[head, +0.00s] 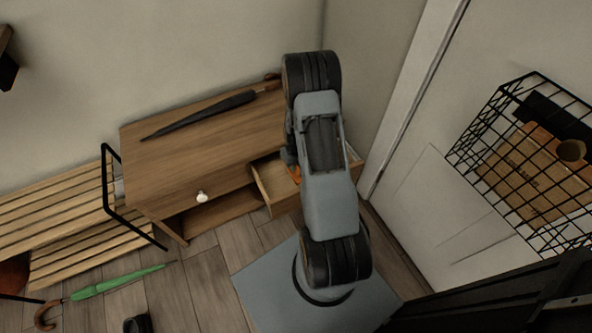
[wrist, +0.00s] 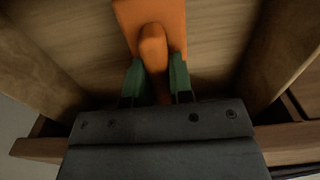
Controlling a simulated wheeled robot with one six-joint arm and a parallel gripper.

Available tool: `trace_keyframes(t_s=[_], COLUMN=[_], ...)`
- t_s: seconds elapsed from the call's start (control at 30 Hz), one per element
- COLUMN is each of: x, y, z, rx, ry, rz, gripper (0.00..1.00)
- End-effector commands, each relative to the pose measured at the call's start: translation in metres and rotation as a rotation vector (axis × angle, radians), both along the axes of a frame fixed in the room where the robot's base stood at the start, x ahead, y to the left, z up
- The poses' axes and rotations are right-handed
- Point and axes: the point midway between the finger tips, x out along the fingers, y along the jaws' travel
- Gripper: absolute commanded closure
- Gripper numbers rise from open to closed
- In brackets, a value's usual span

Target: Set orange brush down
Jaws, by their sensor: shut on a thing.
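The orange brush (wrist: 152,22) is in the wrist view. Its handle is between the green fingertips of my gripper (wrist: 154,82), which is shut on it. The brush is inside or just over an open wooden drawer (wrist: 50,75), between its two side walls. I cannot tell whether the brush touches the drawer floor. In the head view a small bit of the orange brush (head: 295,173) shows beside my arm at the open drawer (head: 262,187). My arm hides most of the drawer and the gripper there.
A dark folded umbrella (head: 215,111) lies on the wooden cabinet (head: 165,160). A slatted bench (head: 60,205) stands at left. A green umbrella (head: 110,284) and a dark shoe (head: 137,323) lie on the floor. A black wire basket (head: 530,160) hangs at right by the white door (head: 425,200).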

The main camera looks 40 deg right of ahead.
Motion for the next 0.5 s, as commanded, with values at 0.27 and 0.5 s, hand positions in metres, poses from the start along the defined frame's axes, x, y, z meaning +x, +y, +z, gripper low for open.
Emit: trace_keyframes(t_s=[0.27, 0.5], x=[0.001, 0.002], y=[-0.005, -0.005], z=[-0.036, -0.037], rx=[0.001, 0.000], ry=[0.003, 0.000], rz=[-0.001, -0.001], gripper=[1.00, 1.00])
